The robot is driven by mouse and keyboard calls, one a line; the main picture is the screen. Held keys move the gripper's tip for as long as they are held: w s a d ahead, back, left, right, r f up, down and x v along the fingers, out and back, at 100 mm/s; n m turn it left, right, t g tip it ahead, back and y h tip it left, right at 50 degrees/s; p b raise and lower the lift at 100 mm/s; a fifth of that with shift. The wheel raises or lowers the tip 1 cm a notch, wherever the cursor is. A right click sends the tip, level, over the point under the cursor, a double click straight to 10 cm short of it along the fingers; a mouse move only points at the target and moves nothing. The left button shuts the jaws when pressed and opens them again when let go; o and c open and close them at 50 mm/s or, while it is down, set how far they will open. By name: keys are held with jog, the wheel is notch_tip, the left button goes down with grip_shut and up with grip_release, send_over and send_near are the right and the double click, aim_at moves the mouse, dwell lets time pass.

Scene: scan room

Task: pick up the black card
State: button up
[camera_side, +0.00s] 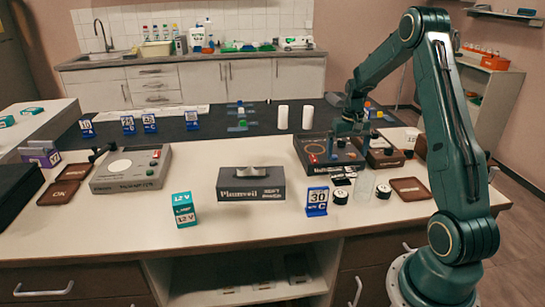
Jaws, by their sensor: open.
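My gripper (349,149) points down over the right part of the counter, above the dark brown device with red buttons (313,159). Its fingers are apart, and I see nothing held between them. A small flat black piece with white lettering (343,173) lies at the front of that device, below my gripper. It may be the black card, but it is too small to read surely. The gripper and device partly crowd this spot, so I cannot tell the exact gap between fingers and card.
A blue "30" block (316,201), small dark round jars (383,191), a clear glass (364,186) and a brown tray (410,189) stand close by. A grey Plumveil box (251,184) is to the left. The counter's front middle is mostly clear.

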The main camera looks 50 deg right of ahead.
aim_at(343, 172)
jog(key=shift+f, duration=2.25)
jog(key=shift+f, duration=0.1)
jog(key=shift+w+a+f, duration=0.1)
jog(key=shift+f, duration=2.4)
jog(key=shift+c, duration=0.4)
jog(key=c, duration=0.7)
